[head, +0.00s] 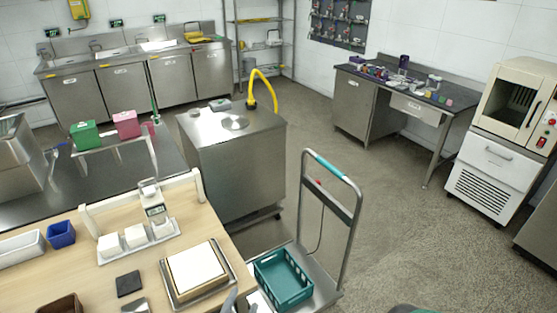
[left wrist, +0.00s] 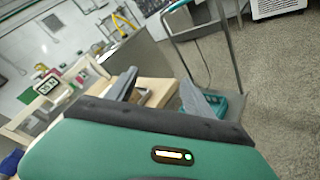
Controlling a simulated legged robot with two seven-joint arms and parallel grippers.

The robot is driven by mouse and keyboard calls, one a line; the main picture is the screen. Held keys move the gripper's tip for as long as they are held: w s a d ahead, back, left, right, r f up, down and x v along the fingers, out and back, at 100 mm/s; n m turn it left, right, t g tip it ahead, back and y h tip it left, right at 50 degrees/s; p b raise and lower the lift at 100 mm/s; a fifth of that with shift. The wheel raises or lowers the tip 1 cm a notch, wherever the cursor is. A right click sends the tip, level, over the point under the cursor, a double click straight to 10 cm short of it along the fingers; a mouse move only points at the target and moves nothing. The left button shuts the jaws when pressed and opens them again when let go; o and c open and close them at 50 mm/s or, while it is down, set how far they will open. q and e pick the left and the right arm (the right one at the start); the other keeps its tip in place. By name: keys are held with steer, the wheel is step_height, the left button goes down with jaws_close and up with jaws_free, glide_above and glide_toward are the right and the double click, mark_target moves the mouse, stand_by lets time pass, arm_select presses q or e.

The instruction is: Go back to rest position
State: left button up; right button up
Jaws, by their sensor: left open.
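My left gripper (head: 232,301) only just enters the head view at the bottom edge, in front of the wooden table's right corner. In the left wrist view its two grey fingers (left wrist: 160,92) stand wide apart. It is open, and I see nothing between the fingers that it holds. Behind the fingers, in that view, are the table corner and the teal crate. My right gripper is not in view.
The wooden table (head: 85,277) holds a scale with a white block (head: 196,268), a rack, and small boxes. A trolley (head: 325,285) with a teal crate (head: 283,278) stands close to its right. A steel cabinet (head: 240,170) is behind. Open floor (head: 410,230) lies right.

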arm_select(q)
steer(key=s+f+m+g+h, duration=0.2)
steer(key=s+f+m+g, duration=0.6)
steer(key=m, duration=0.8)
steer(key=s+a+r+m+g+y, duration=0.2)
steer(key=s+a+r+m, duration=0.1)
steer(key=r, duration=0.4)
steer(key=s+a+r+m+g+y, duration=0.3)
steer(key=a+r+m, duration=0.2)
steer(key=a+r, duration=0.2)
steer(key=shift+s+r+m, duration=0.3)
steer(key=shift+r+m, duration=0.1)
steer(key=shift+r, duration=0.35)
